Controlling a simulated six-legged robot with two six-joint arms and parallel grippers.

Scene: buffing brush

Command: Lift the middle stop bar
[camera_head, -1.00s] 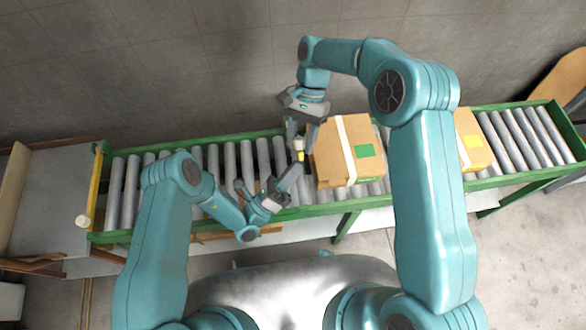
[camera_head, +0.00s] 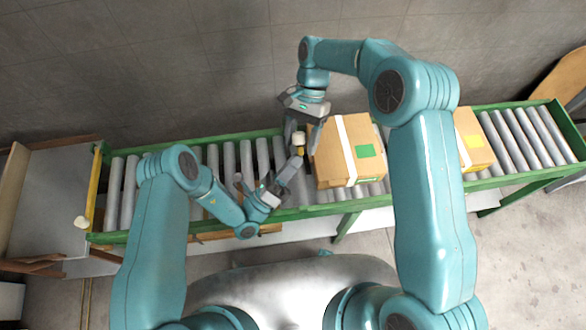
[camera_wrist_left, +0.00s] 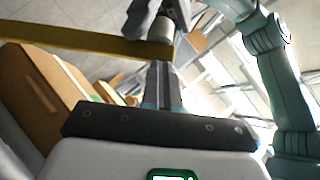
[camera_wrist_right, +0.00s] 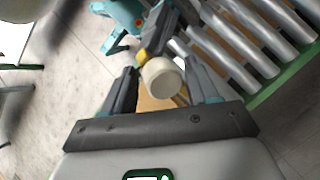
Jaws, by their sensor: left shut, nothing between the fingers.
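The middle stop bar shows as a yellow bar (camera_wrist_left: 80,40) crossing the upper left of the left wrist view. Its pale round knob (camera_head: 299,139) stands just left of the large box in the head view. The knob (camera_wrist_right: 163,83) lies between the spread fingers of my right gripper (camera_wrist_right: 165,88), which is open, with gaps on both sides. My left gripper (camera_head: 297,163) is shut and empty, its fingertips close against the near side of the knob. I cannot tell whether they touch. Most of the bar is hidden in the head view by my grippers.
The green-framed roller conveyor (camera_head: 520,138) runs across the view. A large cardboard box (camera_head: 335,160) with a green label sits right beside the knob. Another box (camera_head: 472,138) stands farther right. A yellow end bar (camera_head: 94,185) with a pale knob (camera_head: 81,222) crosses the left end.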

